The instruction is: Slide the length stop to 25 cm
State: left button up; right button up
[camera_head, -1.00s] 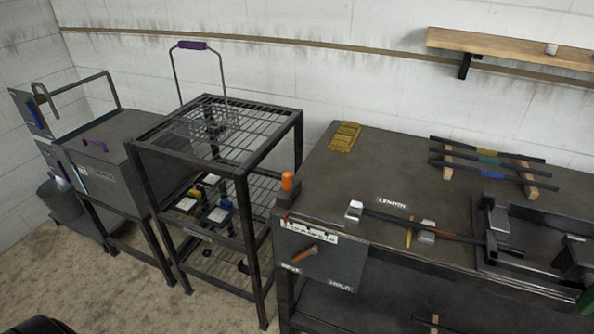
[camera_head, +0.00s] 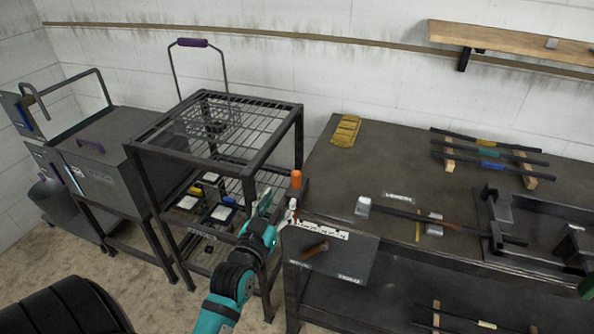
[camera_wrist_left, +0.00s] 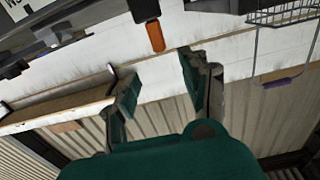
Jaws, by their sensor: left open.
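An orange upright handle (camera_head: 296,179) stands at the bench's left edge, by the left end of a white scale strip (camera_head: 320,231) with dark marks. It may be the length stop; I cannot read the scale's numbers. My left gripper (camera_head: 278,208) is open and empty, just left of and below the handle in the head view. In the left wrist view the orange handle (camera_wrist_left: 155,36) shows beyond the open fingers (camera_wrist_left: 160,80), apart from them. A rod on metal blocks (camera_head: 363,206) lies near the white label (camera_head: 398,198) on the bench. My right gripper is out of view.
A wire rack (camera_head: 205,125) stands close on the left. Several coloured bars (camera_head: 490,153) lie at the bench's back right. The bench's middle top (camera_head: 340,175) is clear.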

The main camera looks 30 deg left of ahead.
aim_at(294, 176)
pick_arm(q)
jog(key=p+x, duration=0.1)
jog(key=x, duration=1.1)
jog(key=shift+w, duration=0.2)
grip_shut()
